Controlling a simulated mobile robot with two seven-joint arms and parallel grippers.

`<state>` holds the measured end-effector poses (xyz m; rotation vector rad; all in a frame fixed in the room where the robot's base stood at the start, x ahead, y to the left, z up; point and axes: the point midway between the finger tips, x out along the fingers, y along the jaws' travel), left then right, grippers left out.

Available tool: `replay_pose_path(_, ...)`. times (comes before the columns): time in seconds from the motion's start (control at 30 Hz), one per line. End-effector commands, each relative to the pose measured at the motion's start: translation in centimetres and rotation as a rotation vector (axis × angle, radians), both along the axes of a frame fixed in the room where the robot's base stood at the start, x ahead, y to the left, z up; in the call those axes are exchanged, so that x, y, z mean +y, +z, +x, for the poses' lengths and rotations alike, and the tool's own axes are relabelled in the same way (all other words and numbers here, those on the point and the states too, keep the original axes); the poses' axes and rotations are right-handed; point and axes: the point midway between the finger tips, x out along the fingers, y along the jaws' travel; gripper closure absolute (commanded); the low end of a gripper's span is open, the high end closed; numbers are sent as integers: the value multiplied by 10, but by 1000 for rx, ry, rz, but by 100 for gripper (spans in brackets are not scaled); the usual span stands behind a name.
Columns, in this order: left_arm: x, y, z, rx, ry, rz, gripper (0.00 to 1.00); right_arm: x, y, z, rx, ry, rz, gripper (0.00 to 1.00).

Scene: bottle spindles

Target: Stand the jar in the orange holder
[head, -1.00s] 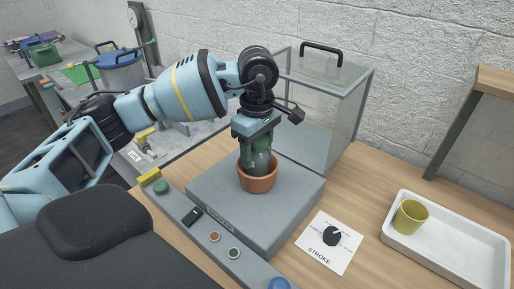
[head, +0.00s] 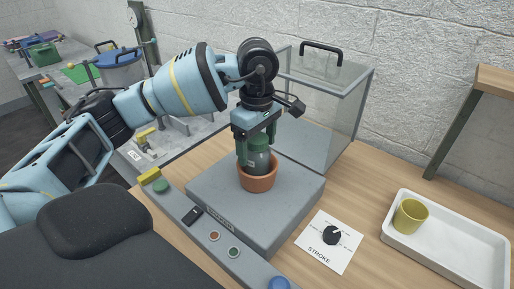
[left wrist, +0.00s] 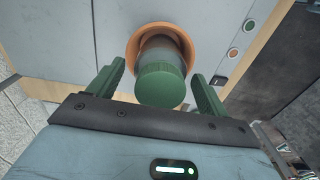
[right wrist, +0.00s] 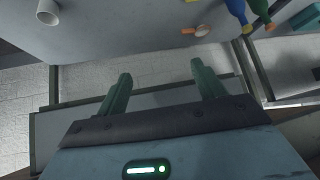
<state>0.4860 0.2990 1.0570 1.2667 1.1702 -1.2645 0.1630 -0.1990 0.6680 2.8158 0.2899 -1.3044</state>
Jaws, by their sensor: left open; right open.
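The jar (head: 258,160) has a dark grey body and a green lid. It stands upright in the orange holder (head: 258,181), a round terracotta-coloured pot on the grey platform. In the left wrist view the jar's green lid (left wrist: 160,84) faces the camera, with the orange holder's rim (left wrist: 134,48) around the jar's lower part. My left gripper (head: 257,150) is just above and around the lid, its green fingers open on either side. In the left wrist view gaps show between the fingers and the lid. My right gripper (right wrist: 160,85) is open and empty, away from the jar.
The grey platform (head: 215,190) has buttons along its front strip. A glass-sided case (head: 345,110) stands behind it. A STROKE dial card (head: 329,243) lies to the right, then a white tray (head: 455,250) with a yellow cup (head: 410,216). Wooden tabletop between them is clear.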

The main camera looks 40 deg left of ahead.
Motion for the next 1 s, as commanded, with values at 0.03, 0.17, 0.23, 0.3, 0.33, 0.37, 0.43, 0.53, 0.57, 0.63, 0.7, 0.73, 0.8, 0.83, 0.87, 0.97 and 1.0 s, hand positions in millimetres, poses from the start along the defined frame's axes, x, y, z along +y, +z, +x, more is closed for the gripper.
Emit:
replay_pose_path(0.03, 0, 8, 1, -3, 0, -1, 22, 0, -1, -1, 3, -1, 0, 31)
replay_pose_path(0.17, 0, 34, 1, -3, 0, -1, 22, 0, -3, -3, 7, 0, 0, 31)
replay_pose_path(0.23, -1, 49, 1, -3, -1, -1, 22, 0, -4, -3, 9, 0, 0, 31)
replay_pose_path(0.3, -1, 63, 1, -2, -1, -1, 22, 0, -5, -4, 10, 0, 0, 31)
replay_pose_path(0.33, 0, 70, 0, -3, 0, 0, 22, 0, -2, -2, 5, 0, 0, 31)
replay_pose_path(0.37, 0, 76, 0, -4, 1, 0, 22, 0, -1, -1, 2, 0, 0, 31)
replay_pose_path(0.43, 0, 88, 0, -5, 0, 0, 22, 0, 2, 1, -4, 1, 0, 31)
replay_pose_path(0.53, 0, 100, 0, -5, 0, 0, 22, 0, 7, 5, -13, 0, 0, 31)
replay_pose_path(0.57, 0, 103, 0, -4, -1, 1, 22, 0, 8, 5, -15, -1, 0, 31)
replay_pose_path(0.63, 0, 106, 0, -2, -1, 0, 22, 0, 9, 6, -18, -1, 0, 31)
replay_pose_path(0.7, 0, 108, 0, 0, -1, -1, 22, 0, 9, 6, -19, -1, 1, 31)
replay_pose_path(0.73, 0, 108, 0, 0, -1, -1, 22, 0, 9, 6, -18, -1, 0, 31)
replay_pose_path(0.8, 0, 108, 0, 1, -1, -1, 22, 0, 9, 6, -17, -1, 0, 31)
replay_pose_path(0.83, 0, 108, 0, 1, -1, -1, 22, 0, 9, 5, -17, -1, 0, 31)
replay_pose_path(0.87, 0, 108, 0, 1, -2, -1, 22, 0, 9, 5, -16, -1, 0, 31)
replay_pose_path(0.97, 0, 108, 0, 2, -1, -1, 22, 0, 8, 4, -14, -1, 0, 31)
replay_pose_path(1.0, 0, 108, 0, 2, -1, -1, 22, 0, 8, 4, -13, -1, 0, 31)
